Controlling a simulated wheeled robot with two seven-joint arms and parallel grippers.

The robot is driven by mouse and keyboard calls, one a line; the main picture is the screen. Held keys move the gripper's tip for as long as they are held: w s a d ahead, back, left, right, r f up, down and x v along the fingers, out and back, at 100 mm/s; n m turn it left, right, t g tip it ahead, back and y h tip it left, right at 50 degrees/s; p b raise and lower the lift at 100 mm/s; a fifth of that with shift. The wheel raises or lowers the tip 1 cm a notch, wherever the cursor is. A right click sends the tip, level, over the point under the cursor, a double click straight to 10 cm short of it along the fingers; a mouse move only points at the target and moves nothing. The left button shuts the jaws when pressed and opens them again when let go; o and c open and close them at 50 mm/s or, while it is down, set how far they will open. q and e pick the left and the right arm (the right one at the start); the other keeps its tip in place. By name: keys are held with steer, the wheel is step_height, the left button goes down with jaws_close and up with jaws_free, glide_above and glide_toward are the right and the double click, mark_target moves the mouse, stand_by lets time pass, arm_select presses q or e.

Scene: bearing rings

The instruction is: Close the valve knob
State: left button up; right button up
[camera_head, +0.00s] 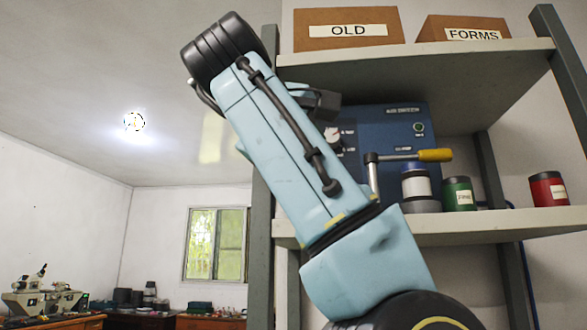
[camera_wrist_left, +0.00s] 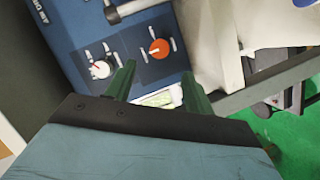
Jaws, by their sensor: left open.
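An orange knob (camera_wrist_left: 159,48), which looks like the valve knob, sits on a dark square plate on a blue panel (camera_wrist_left: 80,22) in the left wrist view. A white dial with a red mark (camera_wrist_left: 101,69) is on the same panel to its left. My left gripper (camera_wrist_left: 157,72) is open, with its two dark green fingers reaching toward the panel. The orange knob appears just beyond and between the fingertips, not gripped. In the head view the blue panel (camera_head: 392,122) stands on a shelf, and my arm hides much of it, including the orange knob. My right gripper is not in view.
Cardboard boxes (camera_head: 350,28) stand on the shelf above. The room to the left is open.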

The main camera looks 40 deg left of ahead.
arm_select(q)
steer(key=shift+b+v, duration=1.55)
steer(key=shift+v, duration=0.6)
